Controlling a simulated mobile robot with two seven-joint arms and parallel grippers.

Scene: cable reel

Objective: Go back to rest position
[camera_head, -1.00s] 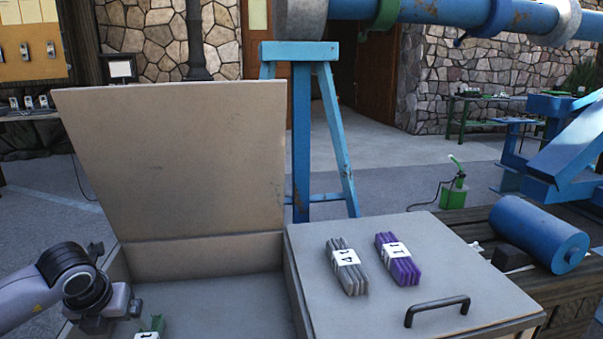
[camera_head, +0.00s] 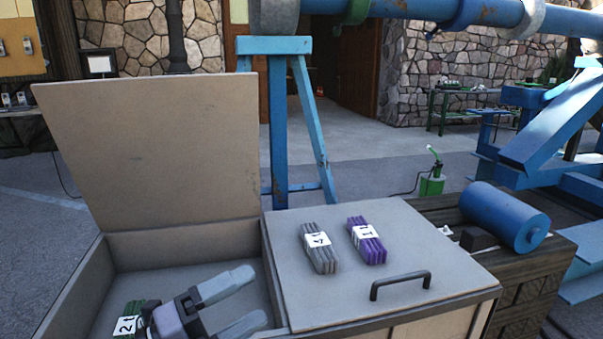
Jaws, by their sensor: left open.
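My left gripper (camera_head: 256,296) is at the bottom of the view, in front of or over the open compartment of the grey box. Its two grey fingers are spread wide and point right, with nothing between them. A green bundle with a white number label (camera_head: 128,322) lies in the compartment just left of the gripper, partly hidden by it. I cannot tell whether they touch. A grey bundle (camera_head: 320,255) and a purple bundle (camera_head: 368,246), both labelled, lie on the closed lid (camera_head: 420,255). My right gripper is not in view.
The raised lid (camera_head: 155,160) stands upright behind the open compartment. The closed lid has a dark handle (camera_head: 400,283). A blue cylinder (camera_head: 505,217) rests on a wooden crate at the right. A blue stand (camera_head: 280,130) holding a blue pipe rises behind.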

